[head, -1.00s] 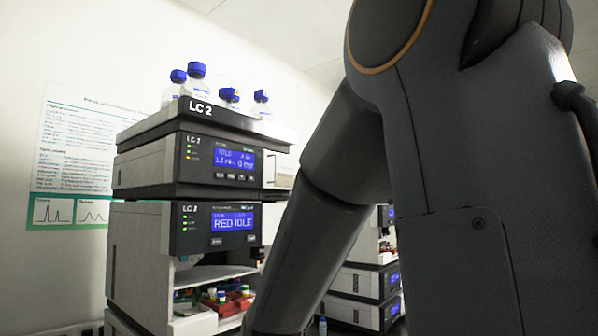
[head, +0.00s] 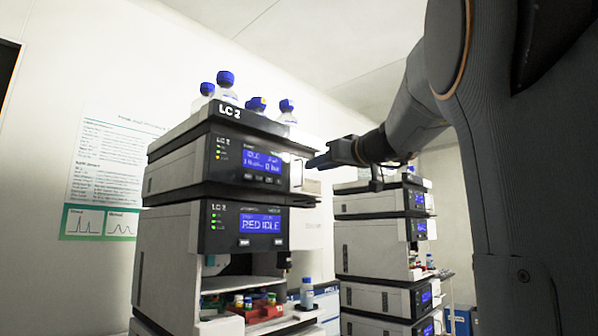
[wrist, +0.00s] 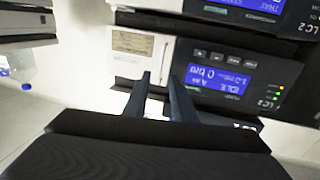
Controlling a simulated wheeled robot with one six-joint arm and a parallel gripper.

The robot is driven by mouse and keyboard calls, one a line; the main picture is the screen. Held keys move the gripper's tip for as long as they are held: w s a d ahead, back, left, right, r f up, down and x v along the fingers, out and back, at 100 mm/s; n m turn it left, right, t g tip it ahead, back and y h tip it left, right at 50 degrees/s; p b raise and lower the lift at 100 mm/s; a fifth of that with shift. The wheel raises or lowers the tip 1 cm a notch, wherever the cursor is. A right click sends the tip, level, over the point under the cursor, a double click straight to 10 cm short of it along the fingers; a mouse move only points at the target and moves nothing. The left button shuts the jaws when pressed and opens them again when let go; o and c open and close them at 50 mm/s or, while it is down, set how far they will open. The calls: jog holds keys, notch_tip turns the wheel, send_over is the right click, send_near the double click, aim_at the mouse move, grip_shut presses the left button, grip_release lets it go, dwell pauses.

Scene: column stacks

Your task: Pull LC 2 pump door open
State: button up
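The LC 2 stack stands left of centre in the head view. Its pump module (head: 262,165) has a dark front and a lit blue display reading IDLE. The pump door (head: 305,177) is a pale panel at the right of that display and appears closed. In the wrist view, upside down, the door (wrist: 141,52) lies left of the pump display (wrist: 214,78). My gripper (head: 313,163) is at the door's upper part in the head view. In the wrist view my gripper (wrist: 160,75) has its two fingers apart, pale surface showing between them. Whether they touch the door is unclear.
Several blue-capped bottles (head: 226,87) stand on top of the stack. A second stack (head: 372,245) stands to the right behind. A poster (head: 105,165) hangs on the left wall.

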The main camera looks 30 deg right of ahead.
aim_at(303, 182)
jog(key=w, duration=0.2)
jog(key=w+p, duration=0.1)
jog(key=w, duration=0.1)
jog(key=w+a+p, duration=0.1)
jog(key=w, duration=0.1)
jog(key=shift+c, duration=0.3)
jog(key=shift+s, duration=0.1)
grip_shut()
dwell(1.0)
